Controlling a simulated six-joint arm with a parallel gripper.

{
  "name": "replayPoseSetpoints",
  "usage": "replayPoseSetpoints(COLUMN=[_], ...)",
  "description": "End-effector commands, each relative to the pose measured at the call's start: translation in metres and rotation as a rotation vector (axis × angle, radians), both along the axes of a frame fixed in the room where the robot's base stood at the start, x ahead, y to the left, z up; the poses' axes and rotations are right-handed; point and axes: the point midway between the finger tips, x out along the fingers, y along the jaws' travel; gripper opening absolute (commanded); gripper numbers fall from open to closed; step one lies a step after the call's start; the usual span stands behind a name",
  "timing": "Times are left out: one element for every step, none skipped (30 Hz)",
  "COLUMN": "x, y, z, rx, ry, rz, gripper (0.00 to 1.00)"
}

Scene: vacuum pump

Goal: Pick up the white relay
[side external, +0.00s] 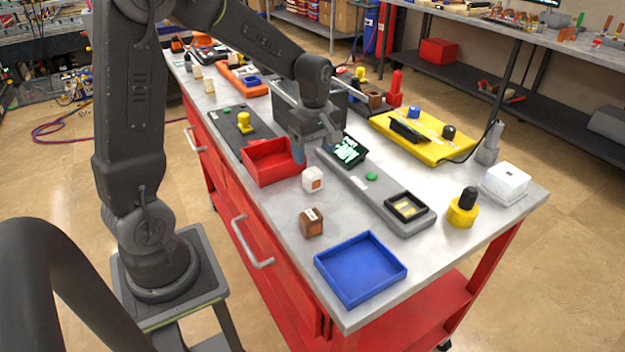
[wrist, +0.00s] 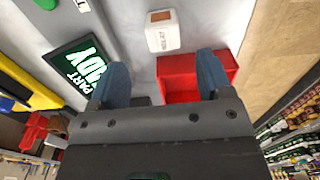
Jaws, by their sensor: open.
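The white relay (side external: 312,180) is a small white block with an orange-brown patch. It sits on the grey bench top, just off the right corner of the red tray. In the wrist view the white relay (wrist: 163,32) lies beyond my fingertips, roughly centred between them. My gripper (side external: 314,147) is open and empty above the bench, between the red tray and the dark display. Its two blue fingers (wrist: 161,78) stand wide apart in the wrist view. The relay is not between the fingers. The fingers are partly hidden in the side view.
The red tray (side external: 251,177) stands left of the relay. A lit display (side external: 348,149) and a grey fixture (side external: 381,208) are to its right. A brown relay (side external: 311,222) and a blue tray (side external: 360,293) are nearer the front. Bare bench surrounds the white relay.

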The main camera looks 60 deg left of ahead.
Motion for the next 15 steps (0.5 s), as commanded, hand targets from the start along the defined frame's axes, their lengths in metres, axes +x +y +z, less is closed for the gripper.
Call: replayPoseSetpoints(x=[0.000,0.000,0.000,0.000,0.000,-0.001,-0.001,-0.001,-0.002,-0.003,-0.003,-0.004,-0.005,-0.005,-0.004], y=[0.000,0.000,0.000,0.000,0.000,0.000,0.000,0.000,0.000,0.000,0.000,0.000,0.000,0.000,0.000], z=[-0.007,-0.010,-0.013,-0.015,-0.016,-0.018,-0.020,-0.023,-0.027,-0.031,-0.036,-0.043,-0.047,-0.052,-0.057], rx=[-0.001,-0.001,0.000,0.000,0.000,0.000,0.000,-0.001,-0.001,-0.001,-0.001,-0.002,-0.001,-0.001,-0.001], ry=[0.002,0.002,0.001,0.000,0.000,0.001,0.002,0.002,0.002,0.003,0.003,0.005,0.004,0.003,0.003], rz=[-0.001,-0.001,-0.001,-0.001,-0.001,-0.001,-0.001,-0.001,-0.002,-0.002,-0.002,-0.002,-0.002,-0.002,-0.002], gripper=[0.72,0.72,0.72,0.72,0.72,0.72,0.72,0.72,0.72,0.72,0.72,0.72,0.72,0.72,0.72])
